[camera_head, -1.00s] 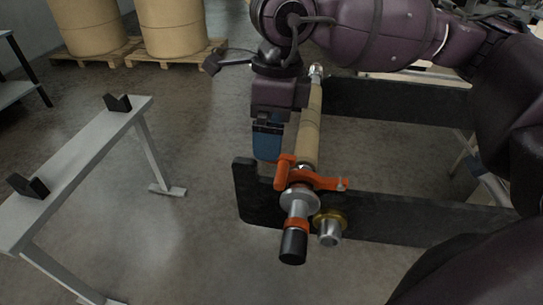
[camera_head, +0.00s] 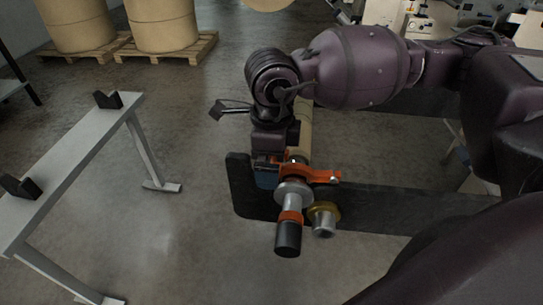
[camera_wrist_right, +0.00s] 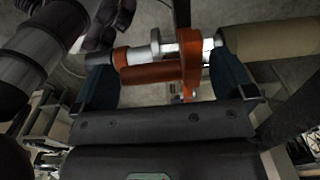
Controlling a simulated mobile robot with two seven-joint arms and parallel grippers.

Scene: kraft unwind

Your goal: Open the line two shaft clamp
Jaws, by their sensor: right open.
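The shaft clamp is an orange collar with an arm (camera_head: 322,176), on the black frame at the near end of the roll shaft. Its orange handle bar (camera_wrist_right: 150,75) shows in the right wrist view, beside the orange clamp body (camera_wrist_right: 190,62). My right gripper (camera_head: 268,178) is at the clamp's left side, its blue fingers pointing down, and partly hides it. In the right wrist view, my right gripper (camera_wrist_right: 165,85) is open, with one finger near each end of the handle bar; contact cannot be told. My left gripper is not in view.
The shaft (camera_head: 292,203) sticks out toward me with a black end, next to a brass-collared stub (camera_head: 323,220). A tan roll (camera_head: 306,130) lies behind the clamp. A grey stand (camera_head: 75,150) with black cradles is at left. The floor between is clear.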

